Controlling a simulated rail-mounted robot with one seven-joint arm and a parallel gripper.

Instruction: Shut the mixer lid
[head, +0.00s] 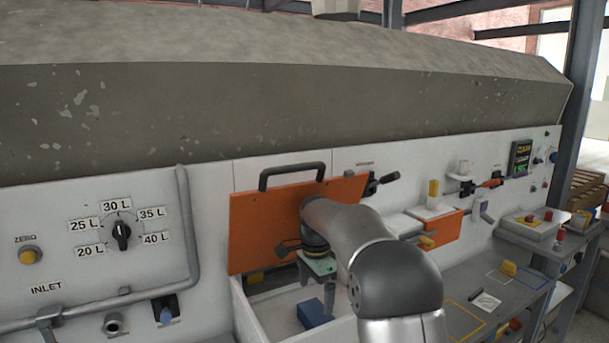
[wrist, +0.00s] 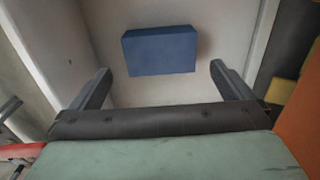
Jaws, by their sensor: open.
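The mixer lid is an orange panel (head: 262,225) with a black bar handle (head: 291,174) along its top edge. It stands raised, nearly upright, at the back of an open white box (head: 252,318). My gripper (head: 317,287) is in front of the lid and above the box, pointing down, well below the handle. In the wrist view its two fingers (wrist: 160,69) are spread apart with nothing between them that I can see held. A blue block (wrist: 160,50) lies on the box floor beneath; it also shows in the head view (head: 314,313). My arm hides the lid's lower right part.
The wall panel left has a litre dial (head: 121,234) and a grey pipe (head: 190,235). A black lever (head: 382,180) sits just right of the lid. A grey bench (head: 480,290) with outlined areas and small items extends right. A large concrete-like hood overhangs above.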

